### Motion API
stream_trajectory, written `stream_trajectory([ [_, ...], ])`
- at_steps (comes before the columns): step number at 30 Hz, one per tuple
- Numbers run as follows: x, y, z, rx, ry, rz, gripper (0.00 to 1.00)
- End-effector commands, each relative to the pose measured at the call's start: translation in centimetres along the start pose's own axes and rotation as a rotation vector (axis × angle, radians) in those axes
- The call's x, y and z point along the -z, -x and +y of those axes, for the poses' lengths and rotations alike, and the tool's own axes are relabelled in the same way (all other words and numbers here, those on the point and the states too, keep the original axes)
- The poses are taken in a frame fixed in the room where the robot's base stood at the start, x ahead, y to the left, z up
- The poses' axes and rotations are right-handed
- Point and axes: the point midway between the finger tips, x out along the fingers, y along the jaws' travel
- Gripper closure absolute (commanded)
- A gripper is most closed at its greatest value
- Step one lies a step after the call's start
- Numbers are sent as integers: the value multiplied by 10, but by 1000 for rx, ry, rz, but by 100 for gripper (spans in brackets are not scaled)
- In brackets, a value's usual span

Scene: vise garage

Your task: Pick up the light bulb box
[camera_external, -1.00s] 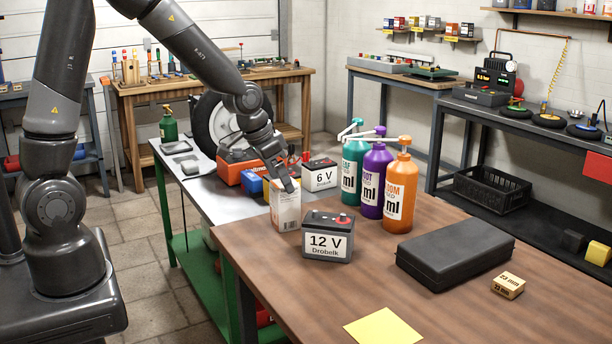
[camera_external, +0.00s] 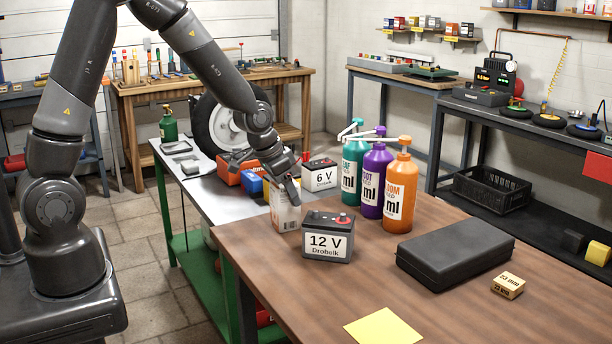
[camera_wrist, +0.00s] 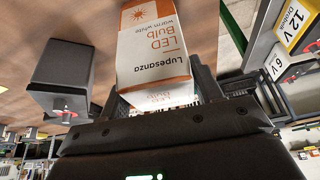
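The light bulb box (camera_external: 285,213) is a small white and orange carton standing upright on the brown table, behind and left of the 12 V battery. In the wrist view the box (camera_wrist: 155,48) shows orange and white sides with the words LED Bulb. My gripper (camera_external: 287,187) is lowered at the top of the box and hides part of it. In the wrist view the dark fingers of my gripper (camera_wrist: 165,92) flank the near end of the box. They look spread, with a gap beside the left finger; contact is hard to judge.
The 12 V battery (camera_external: 328,240) stands close in front, and the 6 V battery (camera_external: 320,176) behind to the right. Green (camera_external: 354,163), purple (camera_external: 375,182) and orange (camera_external: 400,190) bottles stand further right. A black case (camera_external: 455,250) lies on the table. A blue object (camera_external: 252,181) sits just left.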

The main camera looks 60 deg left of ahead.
Motion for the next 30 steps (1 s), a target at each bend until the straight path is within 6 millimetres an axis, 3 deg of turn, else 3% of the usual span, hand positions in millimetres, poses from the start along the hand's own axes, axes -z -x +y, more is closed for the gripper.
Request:
stream_trajectory([
  [9, 0, 0, 0, 0, 0, 0, 66],
  [20, 2, 6, 0, 0, 0, 1, 66],
  [27, 17, 38, 0, 1, 0, 6, 66],
  [30, 13, 53, 21, -1, -8, 3, 66],
])
